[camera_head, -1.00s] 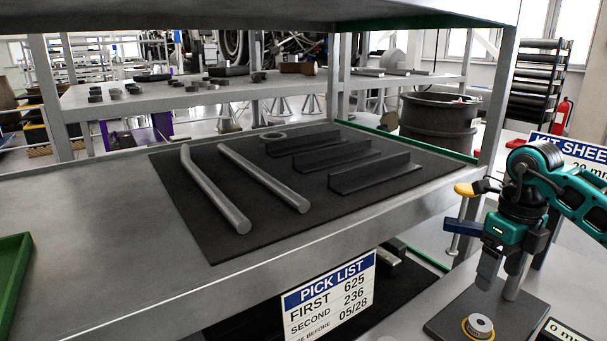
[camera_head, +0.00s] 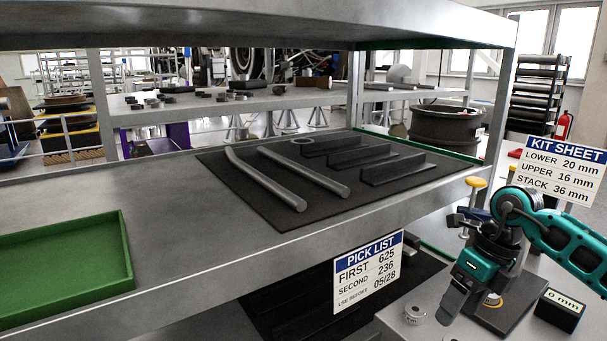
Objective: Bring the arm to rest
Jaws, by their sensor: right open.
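My right gripper (camera_head: 454,302) is teal and dark grey. It is open and points down and to the left, above the lower right bench. No object shows between its fingers, and it is apart from the shelf. Its teal arm (camera_head: 570,240) comes in from the right edge. A silver ring-shaped spacer (camera_head: 415,315) lies on the bench just left of the gripper. My left gripper is not in view.
The shelf has an empty green tray (camera_head: 65,270), a black mat (camera_head: 240,190) with grey tubes and brackets, and a PICK LIST card (camera_head: 367,272). The shelf between tray and mat is clear.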

